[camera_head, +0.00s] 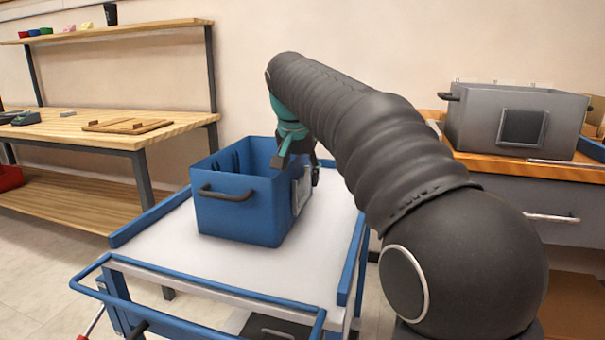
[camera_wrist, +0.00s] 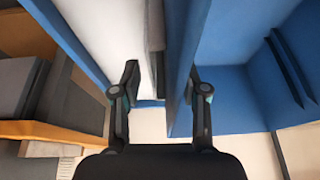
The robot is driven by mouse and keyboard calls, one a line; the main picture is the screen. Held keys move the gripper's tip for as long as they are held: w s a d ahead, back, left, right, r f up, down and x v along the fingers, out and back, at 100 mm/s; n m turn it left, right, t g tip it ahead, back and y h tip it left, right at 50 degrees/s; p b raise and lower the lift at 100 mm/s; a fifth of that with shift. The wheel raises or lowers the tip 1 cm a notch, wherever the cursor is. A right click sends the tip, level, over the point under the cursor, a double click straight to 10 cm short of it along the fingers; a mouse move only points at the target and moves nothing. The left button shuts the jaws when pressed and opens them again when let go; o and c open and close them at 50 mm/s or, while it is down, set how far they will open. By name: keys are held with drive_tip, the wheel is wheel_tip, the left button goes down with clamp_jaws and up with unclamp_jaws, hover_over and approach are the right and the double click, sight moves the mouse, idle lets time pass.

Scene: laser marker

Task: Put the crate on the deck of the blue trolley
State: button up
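A blue open-topped crate (camera_head: 238,210) with a dark handle on its front sits upright on the pale deck (camera_head: 285,275) of the blue trolley (camera_head: 140,223). My gripper (camera_head: 297,165) is at the crate's right wall, which carries a grey plate. In the wrist view my gripper (camera_wrist: 164,72) is open, with one finger on each side of that wall (camera_wrist: 180,50). Gaps show beside the wall, so the fingers are not closed on it. The crate's interior (camera_wrist: 232,95) shows at the right. The far side of the crate is partly hidden by my arm in the head view.
A grey crate (camera_head: 480,122) stands on a wood-topped cabinet (camera_head: 500,170) at the right. A wooden workbench (camera_head: 70,128) with a board and small items is at the left, under a shelf (camera_head: 120,30). Bare deck lies in front and right of the blue crate.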

drive_tip(key=p+v, duration=0.3)
drive_tip(key=v, duration=0.9)
drive_tip(key=shift+r, duration=0.2)
drive_tip(key=s+d+f+n+y, duration=0.1)
drive_tip(key=s+d+f, duration=0.35)
drive_tip(key=s, duration=0.25)
drive_tip(key=s+d+f+n, duration=0.1)
drive_tip(key=s+d+f, duration=0.35)
drive_tip(key=s, duration=0.25)
drive_tip(key=s+d+f+n, duration=0.1)
drive_tip(key=s+d+f, duration=0.1)
drive_tip(key=s+f, duration=0.5)
drive_tip(key=s+d+f+n+t, duration=0.1)
drive_tip(key=s+d+f, duration=0.2)
drive_tip(key=s+f, duration=0.4)
wheel_tip(320, 180, down, 4)
drive_tip(key=shift+s+r, duration=0.2)
